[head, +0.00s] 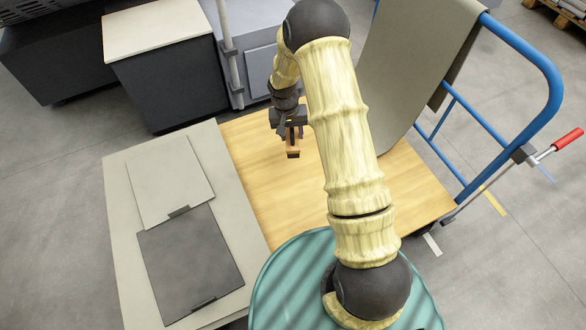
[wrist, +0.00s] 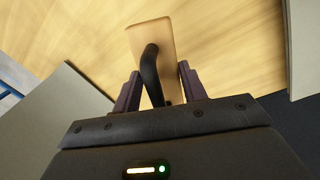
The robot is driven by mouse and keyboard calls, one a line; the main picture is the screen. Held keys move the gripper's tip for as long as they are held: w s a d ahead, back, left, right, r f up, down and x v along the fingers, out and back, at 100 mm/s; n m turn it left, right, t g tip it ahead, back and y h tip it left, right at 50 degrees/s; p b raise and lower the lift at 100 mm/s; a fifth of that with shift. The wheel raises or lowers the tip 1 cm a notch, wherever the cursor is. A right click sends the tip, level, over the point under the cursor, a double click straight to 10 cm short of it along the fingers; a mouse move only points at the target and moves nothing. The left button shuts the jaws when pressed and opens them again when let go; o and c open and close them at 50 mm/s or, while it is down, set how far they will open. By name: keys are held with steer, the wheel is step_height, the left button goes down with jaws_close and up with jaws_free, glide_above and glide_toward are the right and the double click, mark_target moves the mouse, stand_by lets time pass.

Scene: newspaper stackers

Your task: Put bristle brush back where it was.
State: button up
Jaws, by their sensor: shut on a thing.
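The bristle brush (head: 293,154) shows in the head view as a small brown block under my gripper (head: 289,133), above the light wooden surface (head: 262,180). In the wrist view, the brush (wrist: 153,40) is a tan wooden block with a curved black handle (wrist: 150,75). My gripper (wrist: 160,88) is shut on the brush, with one purple-grey finger on each side of the handle. The bristles are hidden. I cannot tell whether the brush touches the wooden surface.
A grey board (head: 130,255) at left carries a light panel (head: 168,178) and a dark panel (head: 190,262). A blue tube frame (head: 545,85) with a draped grey-green sheet (head: 405,60) stands at right. A dark cabinet (head: 165,85) and a grey box (head: 258,65) stand behind.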

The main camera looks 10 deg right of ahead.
steer(key=shift+w+d+f+b, duration=0.2)
steer(key=shift+w+f+b, duration=0.15)
steer(key=shift+f+b, duration=0.55)
steer(key=shift+r+b, duration=0.35)
steer(key=shift+b, duration=0.05)
steer(key=shift+r, duration=0.1)
steer(key=shift+f+b, duration=0.9)
steer(key=shift+f, duration=1.65)
steer(key=shift+f, duration=0.1)
steer(key=shift+f+b, duration=1.1)
steer(key=shift+f, duration=1.3)
steer(key=shift+f, duration=0.1)
steer(key=o, duration=0.9)
steer(key=shift+o, duration=0.2)
